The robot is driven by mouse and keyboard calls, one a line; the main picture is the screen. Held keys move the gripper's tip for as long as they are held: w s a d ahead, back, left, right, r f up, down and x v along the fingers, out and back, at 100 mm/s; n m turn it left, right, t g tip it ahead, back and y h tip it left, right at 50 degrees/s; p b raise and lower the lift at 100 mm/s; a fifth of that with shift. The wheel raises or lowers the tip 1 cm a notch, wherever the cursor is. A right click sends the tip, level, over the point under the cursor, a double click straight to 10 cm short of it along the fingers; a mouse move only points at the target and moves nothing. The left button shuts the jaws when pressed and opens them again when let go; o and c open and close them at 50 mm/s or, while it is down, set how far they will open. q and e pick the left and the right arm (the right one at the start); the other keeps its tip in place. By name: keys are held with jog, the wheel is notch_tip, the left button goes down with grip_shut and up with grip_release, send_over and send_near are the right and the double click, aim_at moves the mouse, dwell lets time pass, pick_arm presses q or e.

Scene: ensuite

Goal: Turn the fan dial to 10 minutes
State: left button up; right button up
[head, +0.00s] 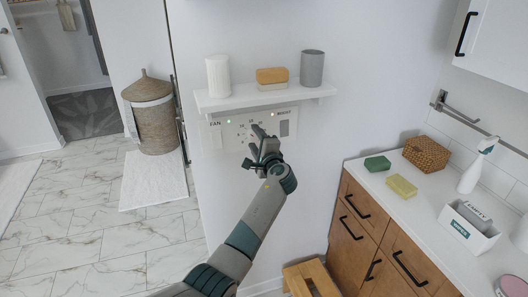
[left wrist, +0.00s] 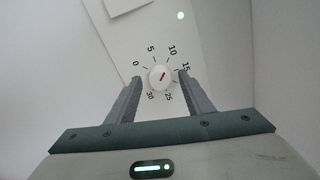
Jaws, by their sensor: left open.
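The white round fan dial (left wrist: 160,77) shows in the left wrist view, ringed by numbers from 0 to 30. Its red line slants to the upper right, roughly between the 10 and 15 marks; I cannot tell which end is the pointer. My left gripper (left wrist: 162,82) is open, one finger on each side of the dial, with small gaps apparently left at both sides. In the head view my left gripper (head: 263,147) is in front of the wall panel (head: 232,134) and hides the dial. My right gripper is not in view.
A white shelf (head: 265,98) juts out just above the panel, bearing a white ribbed cup (head: 218,76), a sponge-like block (head: 272,76) and a grey cup (head: 312,68). A counter (head: 425,212) with drawers stands to the right, a wooden stool (head: 310,279) below.

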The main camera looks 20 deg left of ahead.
pick_arm(q)
jog(key=p+v, duration=0.6)
jog(key=v, duration=1.1)
